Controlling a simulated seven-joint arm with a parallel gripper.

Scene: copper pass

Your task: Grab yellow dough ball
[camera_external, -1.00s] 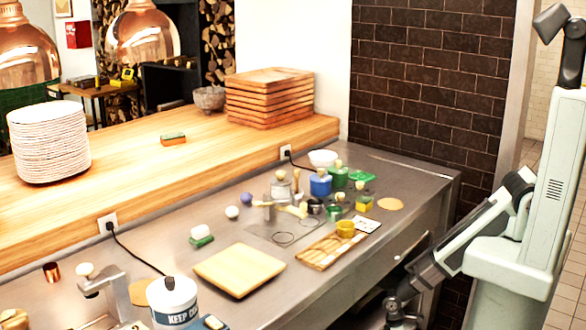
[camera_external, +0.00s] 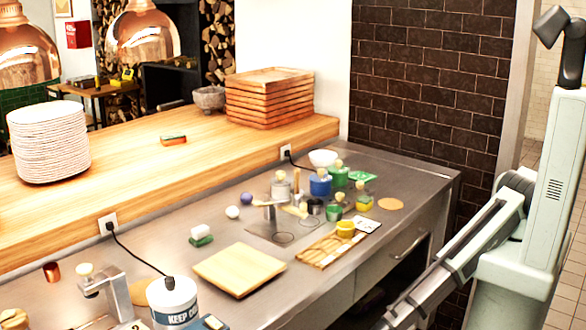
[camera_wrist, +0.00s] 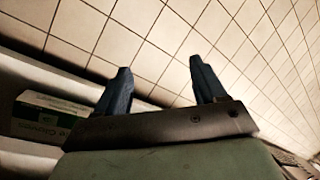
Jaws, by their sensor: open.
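A small yellow rounded piece (camera_external: 345,228) sits on the slatted wooden board (camera_external: 318,252) near the counter's front edge in the external view. It is too small to tell for sure whether it is the dough ball. My gripper (camera_wrist: 160,72) shows in the wrist view with its two dark fingers spread apart and nothing between them. It faces a tiled floor, away from the counter's objects. In the external view my arm runs down in front of the counter, and the gripper is out of frame.
A white ball (camera_external: 232,212) and a purple ball (camera_external: 246,198) lie left of several jars. A plain wooden board (camera_external: 239,269) is on the metal counter (camera_external: 190,265). A box (camera_wrist: 50,115) shows beside my gripper.

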